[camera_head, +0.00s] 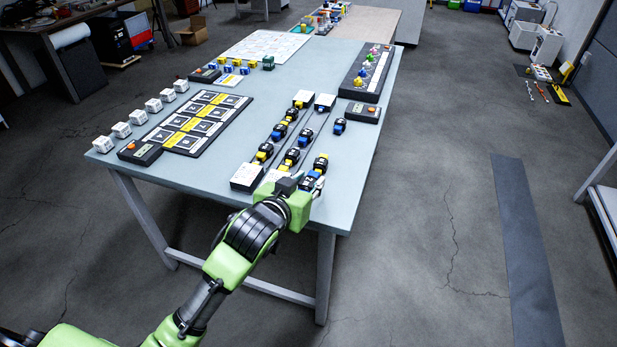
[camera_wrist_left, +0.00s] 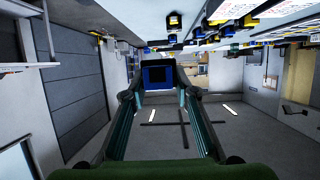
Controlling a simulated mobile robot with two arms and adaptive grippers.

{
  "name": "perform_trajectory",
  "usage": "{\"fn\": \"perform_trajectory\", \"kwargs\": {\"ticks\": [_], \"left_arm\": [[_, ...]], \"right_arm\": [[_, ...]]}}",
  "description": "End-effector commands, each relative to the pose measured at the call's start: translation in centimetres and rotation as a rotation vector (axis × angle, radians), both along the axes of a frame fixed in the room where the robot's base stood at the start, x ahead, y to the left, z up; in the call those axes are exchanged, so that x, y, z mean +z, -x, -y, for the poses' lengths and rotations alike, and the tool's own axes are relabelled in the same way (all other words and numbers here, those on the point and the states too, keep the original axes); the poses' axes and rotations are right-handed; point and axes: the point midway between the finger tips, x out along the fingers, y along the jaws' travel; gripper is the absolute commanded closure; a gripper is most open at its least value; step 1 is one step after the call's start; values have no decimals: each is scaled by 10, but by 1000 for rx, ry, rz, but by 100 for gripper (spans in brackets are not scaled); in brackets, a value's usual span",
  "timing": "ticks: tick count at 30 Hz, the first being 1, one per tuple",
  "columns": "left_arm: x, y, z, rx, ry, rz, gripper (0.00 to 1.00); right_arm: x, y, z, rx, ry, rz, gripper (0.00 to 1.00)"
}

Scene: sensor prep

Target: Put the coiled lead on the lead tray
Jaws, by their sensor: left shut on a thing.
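My left gripper (camera_head: 312,184) is at the near right edge of the grey-blue table. It is shut on a small black and blue block (camera_wrist_left: 158,75), which sits between the fingertips in the left wrist view. Whether this block is the coiled lead I cannot tell. No piece is clearly a coiled lead at this size. A dark tray (camera_head: 351,85) at the far right of the table holds several small coloured pieces. Whether it is the lead tray I cannot tell. My right gripper is not in view.
Rows of black, blue and yellow blocks (camera_head: 291,157) stand just beyond my left gripper. A dark panel (camera_head: 193,122) with yellow and grey squares lies left of them. Several white cubes (camera_head: 137,116) line the left edge. Bare table (camera_head: 357,160) shows at the right.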

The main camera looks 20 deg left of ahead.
Motion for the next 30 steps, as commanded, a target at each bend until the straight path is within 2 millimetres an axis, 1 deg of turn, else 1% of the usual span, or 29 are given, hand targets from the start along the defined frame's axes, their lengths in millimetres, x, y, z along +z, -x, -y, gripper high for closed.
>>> {"fn": "perform_trajectory", "kwargs": {"ticks": [1,6,12,14,17,22,26,30], "left_arm": [[4,10,4,-1,2,1,99],[15,33,10,-1,2,1,99],[19,42,12,-1,-1,-1,99],[16,44,10,-7,-1,-1,99],[5,48,4,-32,0,-5,99],[-14,64,-8,-136,2,-4,99],[-19,78,-12,-237,3,0,99],[-17,94,-15,-352,3,1,99]], "right_arm": [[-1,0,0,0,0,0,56],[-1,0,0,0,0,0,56],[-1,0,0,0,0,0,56],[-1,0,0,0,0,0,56],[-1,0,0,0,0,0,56],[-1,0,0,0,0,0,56],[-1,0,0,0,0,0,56],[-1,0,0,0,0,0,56]]}}
